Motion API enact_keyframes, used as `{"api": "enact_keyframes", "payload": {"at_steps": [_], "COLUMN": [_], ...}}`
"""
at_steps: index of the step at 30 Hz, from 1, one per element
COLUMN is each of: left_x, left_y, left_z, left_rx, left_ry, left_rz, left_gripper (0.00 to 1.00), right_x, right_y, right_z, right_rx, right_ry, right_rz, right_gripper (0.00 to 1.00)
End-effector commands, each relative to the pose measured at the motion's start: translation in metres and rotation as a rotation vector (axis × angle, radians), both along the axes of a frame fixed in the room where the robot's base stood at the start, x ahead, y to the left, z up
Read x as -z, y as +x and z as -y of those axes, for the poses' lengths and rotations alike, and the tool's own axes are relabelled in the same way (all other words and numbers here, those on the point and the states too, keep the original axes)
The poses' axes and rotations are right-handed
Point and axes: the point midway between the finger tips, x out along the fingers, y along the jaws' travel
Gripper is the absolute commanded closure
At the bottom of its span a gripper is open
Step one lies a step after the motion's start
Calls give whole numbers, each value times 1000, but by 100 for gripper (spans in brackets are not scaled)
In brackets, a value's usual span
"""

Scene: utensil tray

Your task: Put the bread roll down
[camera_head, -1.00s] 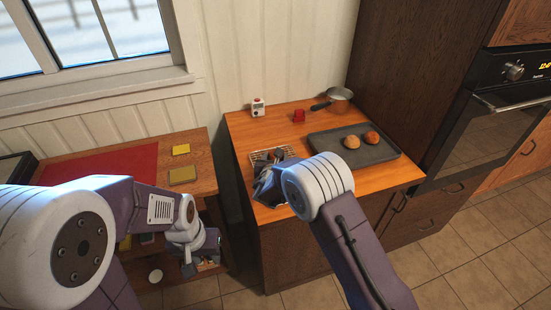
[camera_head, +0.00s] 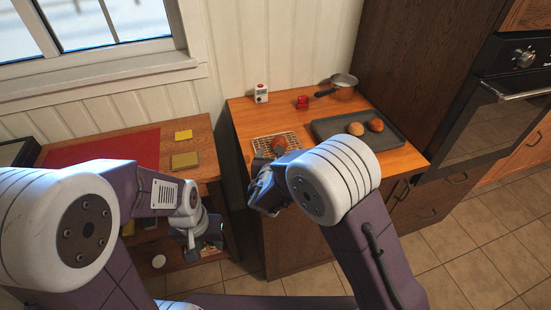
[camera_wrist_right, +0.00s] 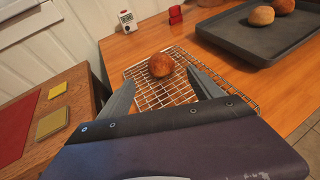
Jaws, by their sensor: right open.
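A brown bread roll (camera_wrist_right: 161,65) rests on a wire rack (camera_wrist_right: 177,93) in the right wrist view. In the head view the roll (camera_head: 279,143) sits on the rack (camera_head: 261,146) at the left of the wooden counter. My right gripper (camera_wrist_right: 162,77) is open and empty, its fingers apart on the near side of the roll. In the head view my right arm hides part of the counter's front.
A dark baking tray (camera_head: 385,142) with two rolls lies right of the rack. A saucepan (camera_head: 342,87), a red object (camera_head: 302,102) and a white timer (camera_head: 261,93) stand at the back. The left table holds a red mat (camera_head: 128,152) and yellow blocks.

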Motion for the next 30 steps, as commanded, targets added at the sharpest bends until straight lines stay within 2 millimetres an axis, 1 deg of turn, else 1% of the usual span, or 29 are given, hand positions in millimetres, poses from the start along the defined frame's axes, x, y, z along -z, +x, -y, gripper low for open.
{"api": "enact_keyframes", "payload": {"at_steps": [1, 3, 6, 16, 17, 18, 19, 20, 21, 22, 23, 24, 25, 26, 27, 28, 30], "left_x": [1, 1, 2, 1, 1, 1, 1, 1, 1, 1, 1, 1, 1, 1, 1, 2, 1], "left_y": [0, 0, 0, 0, 0, 0, 0, 0, 0, 0, 0, 0, 0, 0, 0, 0, 0], "left_z": [0, 0, 0, 0, 0, 0, 0, 0, 0, 0, 0, 0, 0, 0, 0, 0, 0], "left_rx": [0, 0, 0, 0, 0, 0, 0, 0, 0, 0, 0, 0, 0, 0, 0, 0, 0], "left_ry": [0, 0, 0, 0, 0, 0, 0, 0, 0, 0, 0, 0, 0, 0, 0, 0, 0], "left_rz": [0, 0, 0, 0, 0, 0, 0, 0, 0, 0, 0, 0, 0, 0, 0, 0, 0], "left_gripper": [64, 64, 64, 64, 64, 64, 64, 64, 64, 64, 64, 64, 64, 64, 64, 64, 64], "right_x": [-3, -7, -10, -10, -10, -8, -5, -1, 6, 13, 21, 31, 39, 46, 54, 59, 66], "right_y": [-8, -17, -24, -25, -26, -27, -29, -34, -46, -60, -78, -106, -128, -150, -179, -198, -231], "right_z": [-2, -2, -2, 0, 5, 19, 36, 58, 94, 123, 150, 180, 196, 208, 218, 220, 216], "right_rx": [-1, -1, 0, 7, 26, 77, 141, 227, 380, 520, 669, 877, 1030, 1183, 1386, 1531, 1840], "right_ry": [2, 0, 0, 2, 12, 36, 69, 112, 196, 276, 366, 498, 602, 710, 859, 973, 1231], "right_rz": [0, 1, 0, -2, -8, -24, -45, -70, -111, -143, -174, -205, -221, -231, -233, -225, -182], "right_gripper": [25, 25, 25, 25, 25, 25, 25, 25, 25, 25, 25, 25, 25, 25, 25, 25, 25]}}
